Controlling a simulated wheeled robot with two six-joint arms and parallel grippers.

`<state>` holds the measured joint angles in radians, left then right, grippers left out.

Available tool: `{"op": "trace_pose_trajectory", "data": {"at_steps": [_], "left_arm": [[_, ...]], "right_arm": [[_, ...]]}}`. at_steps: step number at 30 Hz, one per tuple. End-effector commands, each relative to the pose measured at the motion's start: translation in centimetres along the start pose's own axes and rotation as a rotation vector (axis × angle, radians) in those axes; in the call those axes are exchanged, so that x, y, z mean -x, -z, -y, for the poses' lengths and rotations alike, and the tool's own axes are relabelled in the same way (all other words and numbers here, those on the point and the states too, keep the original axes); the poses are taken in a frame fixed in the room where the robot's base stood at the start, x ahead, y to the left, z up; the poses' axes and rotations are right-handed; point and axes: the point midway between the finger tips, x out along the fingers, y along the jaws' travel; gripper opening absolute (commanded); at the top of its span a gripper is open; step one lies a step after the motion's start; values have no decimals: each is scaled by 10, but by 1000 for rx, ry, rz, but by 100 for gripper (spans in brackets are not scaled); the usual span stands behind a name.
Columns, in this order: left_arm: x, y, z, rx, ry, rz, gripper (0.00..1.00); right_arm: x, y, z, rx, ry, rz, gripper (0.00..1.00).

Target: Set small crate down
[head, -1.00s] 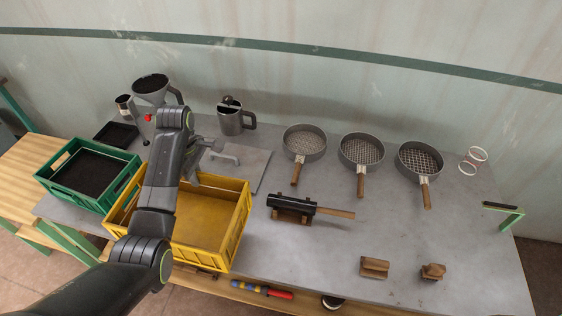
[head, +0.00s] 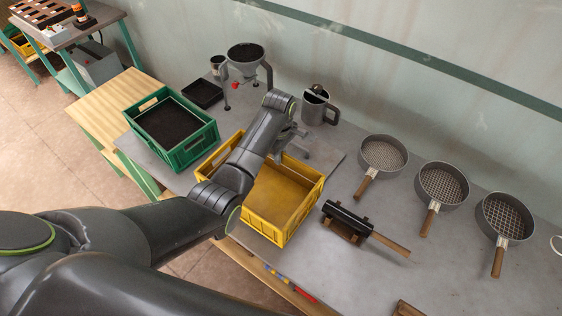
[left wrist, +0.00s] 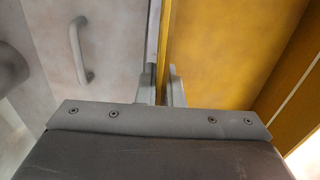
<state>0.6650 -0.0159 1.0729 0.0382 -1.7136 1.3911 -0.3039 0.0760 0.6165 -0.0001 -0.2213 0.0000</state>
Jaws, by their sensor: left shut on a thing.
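The yellow crate (head: 315,186) is at the front left of the grey workbench, open at the top and looking empty. My left gripper (head: 281,152) is at its far wall, its arm crossing over the crate and hiding part of it. In the left wrist view, the fingers (left wrist: 163,88) are shut on the yellow wall (left wrist: 200,60), one on each side. The crate looks level. I cannot tell whether its bottom touches the bench. My right gripper is not in view.
A green crate (head: 207,138) with dark contents stands left of the yellow one. A hopper (head: 246,62) and a grey jug (head: 318,108) stand behind. A black roller with a wooden handle (head: 392,243) and several sieves (head: 441,187) are to the right.

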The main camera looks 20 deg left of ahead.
Motion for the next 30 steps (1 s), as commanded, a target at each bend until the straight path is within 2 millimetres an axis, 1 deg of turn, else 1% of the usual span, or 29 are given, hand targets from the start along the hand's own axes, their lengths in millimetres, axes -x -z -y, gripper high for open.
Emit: {"op": "trace_pose_trajectory", "data": {"at_steps": [3,6,9,17,21,22,26,27,30], "left_arm": [[-16,0,2,0,5,1,0],[-29,0,1,0,4,1,0],[-36,0,1,-1,2,0,0],[-37,0,0,-1,0,0,0],[-40,0,1,-1,1,0,0],[-40,0,1,0,1,1,10],[-40,0,1,0,1,1,27],[-40,0,1,0,1,1,29],[-40,0,1,0,1,1,29]], "right_arm": [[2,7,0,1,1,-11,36],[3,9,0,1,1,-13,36],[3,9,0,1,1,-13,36],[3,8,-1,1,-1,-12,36],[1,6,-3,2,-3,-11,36],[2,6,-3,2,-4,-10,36],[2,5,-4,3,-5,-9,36],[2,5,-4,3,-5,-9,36],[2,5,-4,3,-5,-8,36]]}}
